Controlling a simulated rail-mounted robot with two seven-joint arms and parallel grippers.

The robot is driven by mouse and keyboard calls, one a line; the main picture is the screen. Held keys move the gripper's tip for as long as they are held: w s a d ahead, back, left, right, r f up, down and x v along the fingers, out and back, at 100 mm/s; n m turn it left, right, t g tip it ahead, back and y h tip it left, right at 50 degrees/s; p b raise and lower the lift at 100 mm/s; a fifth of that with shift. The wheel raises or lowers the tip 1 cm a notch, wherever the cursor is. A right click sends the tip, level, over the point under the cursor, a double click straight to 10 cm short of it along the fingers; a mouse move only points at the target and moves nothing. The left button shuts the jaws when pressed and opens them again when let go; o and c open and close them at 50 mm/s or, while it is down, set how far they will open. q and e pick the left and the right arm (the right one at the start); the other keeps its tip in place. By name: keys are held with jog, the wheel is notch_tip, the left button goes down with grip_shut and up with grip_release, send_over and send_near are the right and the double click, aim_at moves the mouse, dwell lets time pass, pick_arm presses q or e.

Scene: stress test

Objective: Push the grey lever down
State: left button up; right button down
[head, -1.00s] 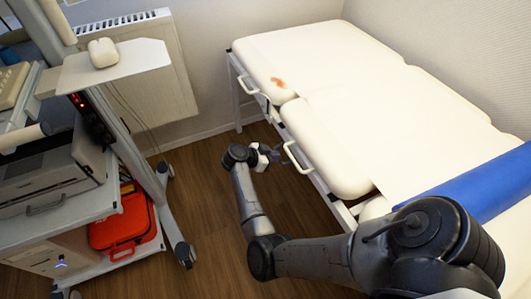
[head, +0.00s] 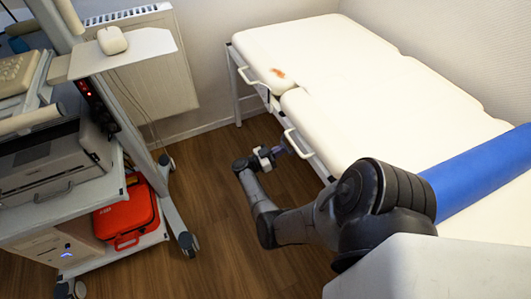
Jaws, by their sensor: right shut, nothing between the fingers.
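My right gripper (head: 281,148) is low beside the near long side of the cream examination couch (head: 370,75), above the wooden floor. It is small in the head view; its fingers are shut with nothing between them and point to the right, at the couch side. A pale looped handle (head: 298,143) on the couch side is just right of the fingertips; I cannot tell whether they touch. A second pale looped handle (head: 252,78) is farther back on the couch. I cannot make out which part is the grey lever. My left gripper is out of view.
A blue roll (head: 480,175) lies across the couch at the right. A wheeled equipment cart (head: 105,210) with a printer (head: 55,160) and an orange-red case (head: 127,215) stands at the left. Wooden floor (head: 215,200) is clear between cart and couch.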

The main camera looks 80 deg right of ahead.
jog(key=shift+f, duration=0.1)
dwell(0.5)
jog(key=r+p+v, duration=0.1)
jog(key=r+v, duration=0.1)
jog(key=v, duration=1)
jog(key=shift+w+a+r+p, duration=0.35)
jog(key=shift+w+a+r, duration=0.1)
jog(key=shift+w, duration=0.15)
